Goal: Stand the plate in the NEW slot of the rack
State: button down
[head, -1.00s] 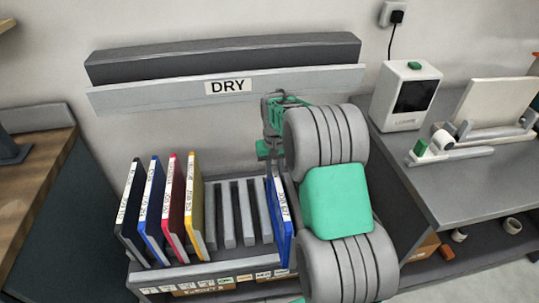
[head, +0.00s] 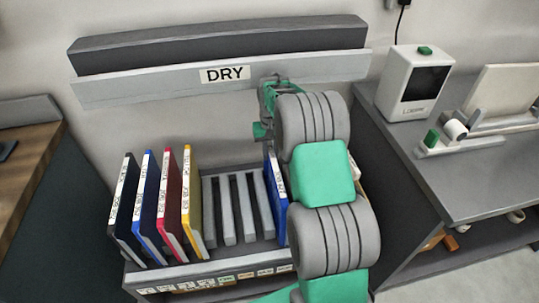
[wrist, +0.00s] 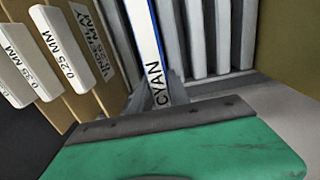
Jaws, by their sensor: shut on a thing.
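A thin blue plate with a white edge label (head: 275,200) is upright at the right end of the rack's bare slots; in the wrist view its edge (wrist: 149,45) reads CYAN. My gripper (wrist: 166,98) is shut on its near end; in the head view my arm hides the grip. The rack (head: 200,272) holds a black plate (head: 124,210), a blue plate (head: 150,208), a red plate (head: 172,205) and a yellow plate (head: 193,205) at its left. Several empty slots between grey dividers (head: 229,210) lie between these and the held plate. The rack's small front labels are too small to read.
A grey ledge marked DRY (head: 130,90) runs along the wall behind. A white device (head: 412,82) stands on the right-hand counter (head: 470,180). In the wrist view, labelled boxes (wrist: 62,45) stand close left of the held plate, and an olive-brown surface (wrist: 288,45) is at right.

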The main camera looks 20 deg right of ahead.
jog(key=shift+f+b, duration=0.3)
jog(key=shift+f, duration=0.1)
jog(key=c, duration=1.3)
grip_release()
jog(key=shift+o, duration=0.2)
notch_tip(320, 180, up, 13)
jog(key=s+a+r+n+t, duration=0.1)
jog(key=s+a+r, duration=0.3)
jog(key=s+a, duration=0.45)
jog(key=s+a+f, duration=0.2)
jog(key=s, duration=0.7)
jog(key=s+a+f+n+t, duration=0.1)
jog(key=s+a+f, duration=0.1)
jog(key=s, duration=0.7)
jog(key=shift+s+f+n+t, duration=0.3)
jog(key=shift+s+f, duration=0.05)
jog(key=shift+f, duration=0.15)
